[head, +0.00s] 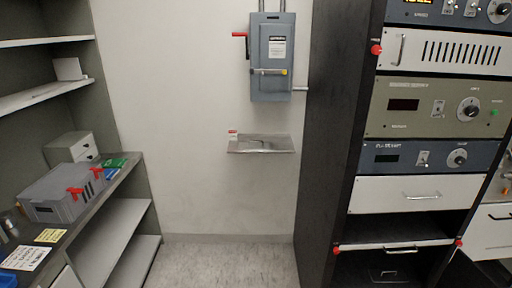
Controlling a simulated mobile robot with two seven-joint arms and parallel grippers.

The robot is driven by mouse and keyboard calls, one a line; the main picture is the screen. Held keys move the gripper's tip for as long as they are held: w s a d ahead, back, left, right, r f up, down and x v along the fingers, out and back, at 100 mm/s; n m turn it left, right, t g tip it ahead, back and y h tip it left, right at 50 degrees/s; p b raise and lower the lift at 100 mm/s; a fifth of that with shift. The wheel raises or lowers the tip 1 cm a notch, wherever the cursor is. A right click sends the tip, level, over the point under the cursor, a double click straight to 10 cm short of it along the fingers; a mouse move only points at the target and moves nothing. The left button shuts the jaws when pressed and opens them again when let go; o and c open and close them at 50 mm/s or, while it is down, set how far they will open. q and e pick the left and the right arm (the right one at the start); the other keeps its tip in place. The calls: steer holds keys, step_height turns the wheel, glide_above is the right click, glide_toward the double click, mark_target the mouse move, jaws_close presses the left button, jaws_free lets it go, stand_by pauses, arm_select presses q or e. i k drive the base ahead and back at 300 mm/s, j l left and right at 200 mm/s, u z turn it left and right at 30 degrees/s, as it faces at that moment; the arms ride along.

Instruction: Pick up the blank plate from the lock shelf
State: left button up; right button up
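No gripper of mine is in view. A small metal shelf (262,144) is fixed to the wall below the grey switch box. A small red and white label (232,132) shows at its left end. I cannot make out a separate blank plate on this shelf; the surface is shiny and small. On the left bench (102,192) stands a grey box (62,191) with several red parts that look like padlocks. Green and blue items (115,163) lie behind it. I cannot tell which of the two surfaces is the lock shelf.
A grey switch box (271,60) with a red lever hangs on the wall. A tall dark equipment rack (332,130) with several instrument panels stands at the right, with a dark open bay (360,272) low down. The floor (225,265) between bench and rack is clear.

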mark_target(263, 146)
steer(key=i+j+z, duration=0.25)
steer(key=i+j, duration=0.4)
steer(key=i, duration=0.3)
steer(key=i+j+z, duration=0.25)
steer(key=i+j, duration=0.6)
